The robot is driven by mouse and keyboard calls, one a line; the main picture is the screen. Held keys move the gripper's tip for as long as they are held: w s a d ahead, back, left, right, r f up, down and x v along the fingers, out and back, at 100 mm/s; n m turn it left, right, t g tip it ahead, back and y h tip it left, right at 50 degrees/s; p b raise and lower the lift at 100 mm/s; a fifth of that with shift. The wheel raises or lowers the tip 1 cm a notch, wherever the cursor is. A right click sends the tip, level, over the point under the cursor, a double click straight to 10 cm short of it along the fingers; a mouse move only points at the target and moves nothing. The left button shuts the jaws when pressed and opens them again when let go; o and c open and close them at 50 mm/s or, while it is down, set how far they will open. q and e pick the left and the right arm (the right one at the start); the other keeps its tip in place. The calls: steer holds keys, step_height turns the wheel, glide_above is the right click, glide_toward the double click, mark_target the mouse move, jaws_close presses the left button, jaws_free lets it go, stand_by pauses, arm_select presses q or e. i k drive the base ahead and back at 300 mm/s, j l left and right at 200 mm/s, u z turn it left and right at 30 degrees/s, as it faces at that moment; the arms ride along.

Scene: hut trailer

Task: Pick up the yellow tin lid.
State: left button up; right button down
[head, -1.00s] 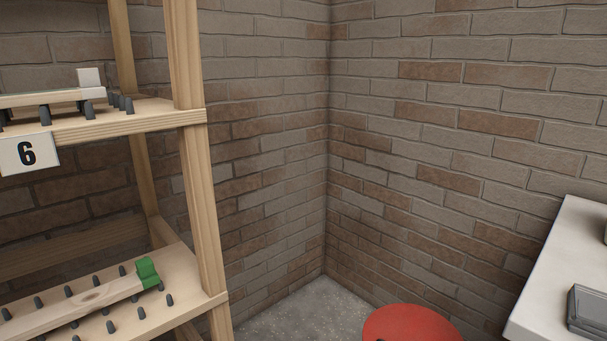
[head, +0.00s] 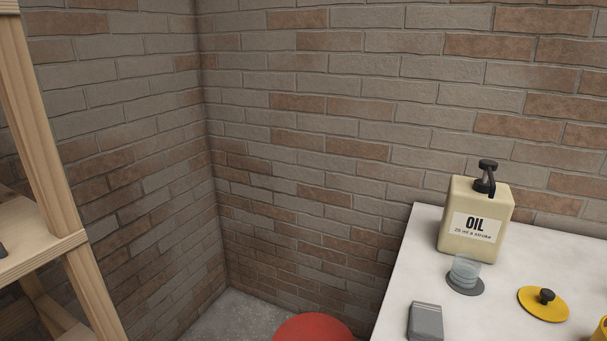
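The yellow tin lid (head: 536,305) lies flat on the white table (head: 404,262) at the lower right of the head view. It is a round yellow disc with a black knob on top. A bit of another yellow thing (head: 603,330) shows at the right edge of the picture, mostly cut off. Neither of my grippers is in view.
A cream oil dispenser (head: 474,218) with a black pump stands at the table's back. Before it are a clear cup (head: 465,270) on a dark round base and a grey box (head: 425,321). A red round top (head: 313,329) is left of the table; a wooden shelf (head: 50,170) is far left.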

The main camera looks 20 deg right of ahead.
mark_target(544, 304)
steer(key=z, duration=2.55)
